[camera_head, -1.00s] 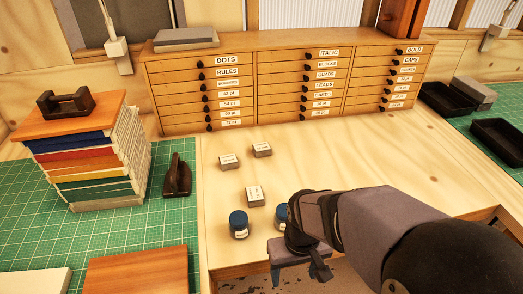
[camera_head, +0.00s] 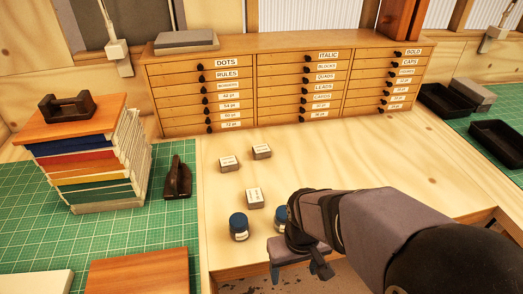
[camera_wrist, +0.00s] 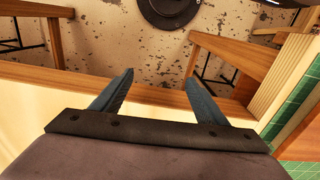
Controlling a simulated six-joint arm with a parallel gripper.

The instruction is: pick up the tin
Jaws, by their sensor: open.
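Two small round containers with blue lids stand on the pale wooden bench top: one in full view (camera_head: 239,226), and one (camera_head: 280,216) partly hidden behind my wrist. Three small grey blocks with white labels lie farther back: the left block (camera_head: 229,164), the right block (camera_head: 261,152) and the near block (camera_head: 254,198). I cannot tell for sure which of these is the tin. My gripper (camera_head: 300,274) is open and empty at the bench's front edge, nearer than the containers. In the wrist view its two fingers (camera_wrist: 160,75) are spread with nothing between them.
A wooden drawer cabinet (camera_head: 290,85) stands at the back. A stack of books (camera_head: 95,165) and a dark handled tool (camera_head: 178,178) stand at left on a green mat (camera_head: 130,229). Black trays (camera_head: 497,142) sit at right. The bench right of the blocks is clear.

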